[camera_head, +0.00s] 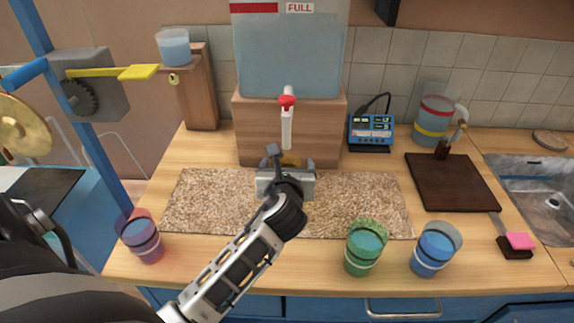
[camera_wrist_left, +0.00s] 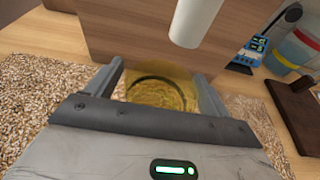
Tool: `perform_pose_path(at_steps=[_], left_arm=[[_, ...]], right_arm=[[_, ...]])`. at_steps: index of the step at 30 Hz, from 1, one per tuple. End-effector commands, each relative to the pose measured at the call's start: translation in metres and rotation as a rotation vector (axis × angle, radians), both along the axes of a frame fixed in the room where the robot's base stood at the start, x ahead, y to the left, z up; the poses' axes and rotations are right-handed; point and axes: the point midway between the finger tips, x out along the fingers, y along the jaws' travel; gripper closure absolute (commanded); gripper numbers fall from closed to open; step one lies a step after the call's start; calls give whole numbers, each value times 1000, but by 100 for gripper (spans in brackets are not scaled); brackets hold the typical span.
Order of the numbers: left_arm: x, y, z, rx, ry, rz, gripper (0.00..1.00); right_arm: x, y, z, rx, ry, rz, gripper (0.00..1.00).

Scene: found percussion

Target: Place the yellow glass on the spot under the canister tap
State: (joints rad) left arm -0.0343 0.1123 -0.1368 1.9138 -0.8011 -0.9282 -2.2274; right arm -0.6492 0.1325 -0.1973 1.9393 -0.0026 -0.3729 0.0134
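The yellow glass (camera_head: 291,160) shows only in part beyond my left gripper (camera_head: 285,167). In the left wrist view the translucent yellow glass (camera_wrist_left: 162,92) sits between the two fingers, which lie close along its sides and appear closed on it. It looks upright. The white tap (camera_head: 287,128) with a red top hangs just above and behind the glass in the head view; its spout (camera_wrist_left: 195,22) also shows in the left wrist view. The canister (camera_head: 290,55) stands on a wooden box (camera_head: 250,130). The spot under the tap is hidden by my gripper and the glass. My right gripper is out of view.
A speckled mat (camera_head: 350,195) covers the counter below the tap. Purple (camera_head: 143,240), green (camera_head: 364,248) and blue (camera_head: 433,252) glasses stand along the front. A blue device (camera_head: 371,131) and dark board (camera_head: 450,182) are to the right.

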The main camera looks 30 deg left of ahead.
Motion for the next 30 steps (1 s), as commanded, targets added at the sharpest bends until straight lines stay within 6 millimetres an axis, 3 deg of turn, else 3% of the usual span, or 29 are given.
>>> perform_pose_path(at_steps=[7,21,30], left_arm=[[-7,-4,4,0,1,-1,19],[-82,-50,32,-2,0,-1,19],[-98,-60,38,1,-1,1,19]], right_arm=[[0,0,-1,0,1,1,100],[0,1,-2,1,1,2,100],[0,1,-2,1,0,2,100]])
